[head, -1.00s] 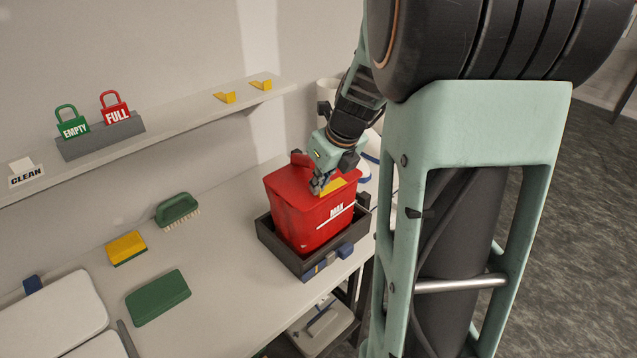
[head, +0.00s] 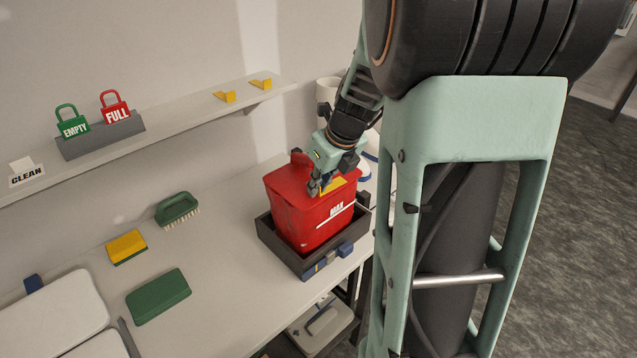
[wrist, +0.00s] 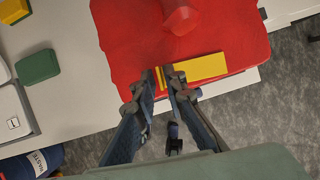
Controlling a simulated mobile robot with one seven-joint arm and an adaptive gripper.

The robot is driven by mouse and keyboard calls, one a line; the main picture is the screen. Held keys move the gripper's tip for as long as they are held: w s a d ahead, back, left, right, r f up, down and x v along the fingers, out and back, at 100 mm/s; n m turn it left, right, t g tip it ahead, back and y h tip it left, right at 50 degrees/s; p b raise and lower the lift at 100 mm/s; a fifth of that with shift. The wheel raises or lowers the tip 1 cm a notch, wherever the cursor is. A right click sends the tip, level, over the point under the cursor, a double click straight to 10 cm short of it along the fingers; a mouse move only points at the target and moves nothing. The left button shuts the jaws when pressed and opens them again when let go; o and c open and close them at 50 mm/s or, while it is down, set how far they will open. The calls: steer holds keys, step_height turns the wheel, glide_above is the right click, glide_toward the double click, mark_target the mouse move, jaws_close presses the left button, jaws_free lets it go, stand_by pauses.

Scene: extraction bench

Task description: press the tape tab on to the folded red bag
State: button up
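The red bag (head: 300,205), marked MAX on its front, stands folded in a dark tray (head: 285,255) on the bench. In the wrist view the bag (wrist: 125,40) fills the top middle. The yellow tape tab (wrist: 205,67) lies across the bag's near upper edge, and part of it shows in the head view (head: 340,184). My gripper (wrist: 162,76) is over the tab's left end, fingertips a small gap apart with yellow showing between them. In the head view my gripper (head: 314,188) is at the bag's top. Whether the fingertips touch the tab is unclear.
A green brush (head: 177,208), a yellow sponge (head: 126,246) and a green pad (head: 158,296) lie left of the tray. A shelf behind holds green EMPTY (head: 73,126) and red FULL (head: 116,112) tags. The bench between them and the tray is clear.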

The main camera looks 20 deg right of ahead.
steer(key=shift+o, duration=1.1)
steer(key=shift+r, duration=0.1)
steer(key=shift+r, duration=0.15)
steer(key=v, duration=1.1)
steer(key=shift+r, duration=0.3)
steer(key=shift+s, duration=0.15)
